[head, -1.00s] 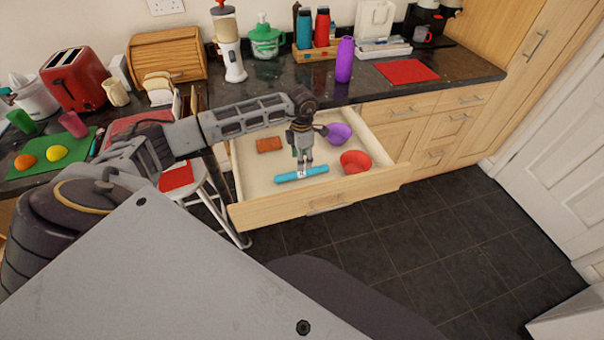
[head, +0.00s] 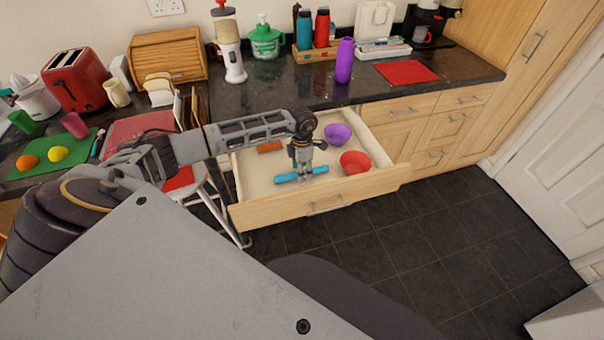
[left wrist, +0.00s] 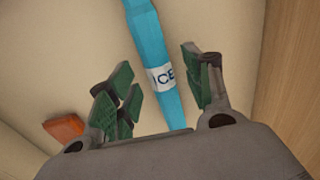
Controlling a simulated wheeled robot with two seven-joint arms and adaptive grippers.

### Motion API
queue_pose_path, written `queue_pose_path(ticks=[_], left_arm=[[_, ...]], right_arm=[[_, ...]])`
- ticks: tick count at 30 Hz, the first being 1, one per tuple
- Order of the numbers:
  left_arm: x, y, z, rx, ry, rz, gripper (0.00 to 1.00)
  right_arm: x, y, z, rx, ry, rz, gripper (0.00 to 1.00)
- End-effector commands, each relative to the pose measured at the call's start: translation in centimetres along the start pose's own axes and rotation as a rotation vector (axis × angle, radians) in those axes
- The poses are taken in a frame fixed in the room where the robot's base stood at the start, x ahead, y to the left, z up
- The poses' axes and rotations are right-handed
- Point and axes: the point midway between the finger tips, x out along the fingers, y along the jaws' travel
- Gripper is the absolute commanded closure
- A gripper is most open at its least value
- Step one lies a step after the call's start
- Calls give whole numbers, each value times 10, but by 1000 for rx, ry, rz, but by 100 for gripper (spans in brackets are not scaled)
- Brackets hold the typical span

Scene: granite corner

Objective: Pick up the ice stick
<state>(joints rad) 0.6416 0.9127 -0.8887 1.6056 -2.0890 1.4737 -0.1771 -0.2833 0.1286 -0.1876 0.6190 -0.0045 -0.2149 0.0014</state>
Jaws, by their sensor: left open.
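The ice stick is a blue rod with a white "ICE" label, lying in the open drawer near its front wall. In the head view the ice stick (head: 287,178) is partly hidden behind my left gripper (head: 304,176), which points down over it. In the left wrist view the ice stick (left wrist: 150,45) runs between the two green-padded fingers of my left gripper (left wrist: 158,92). The fingers are open, one on each side of the label, with a gap to the stick on both sides. My right gripper is not in view.
The open drawer (head: 290,208) also holds a red bowl (head: 355,162), a purple bowl (head: 338,133) and an orange-brown block (head: 270,146). Its wooden walls surround the stick. The crowded dark counter (head: 290,90) lies behind.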

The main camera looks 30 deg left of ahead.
Motion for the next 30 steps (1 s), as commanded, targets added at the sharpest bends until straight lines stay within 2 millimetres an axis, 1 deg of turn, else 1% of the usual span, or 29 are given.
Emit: queue_pose_path(ticks=[3, 6, 19, 20, 30], left_arm=[[10, 0, 0, 1, 1, 0, 49], [14, 0, 0, 1, 0, 0, 49], [14, 0, 0, 1, 0, 1, 49], [14, 0, 0, 1, 0, 1, 51], [14, 0, 0, 1, 0, 1, 94]], right_arm=[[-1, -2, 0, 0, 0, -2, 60], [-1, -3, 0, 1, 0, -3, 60], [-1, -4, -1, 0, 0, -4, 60], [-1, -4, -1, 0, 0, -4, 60], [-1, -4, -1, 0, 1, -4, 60]])
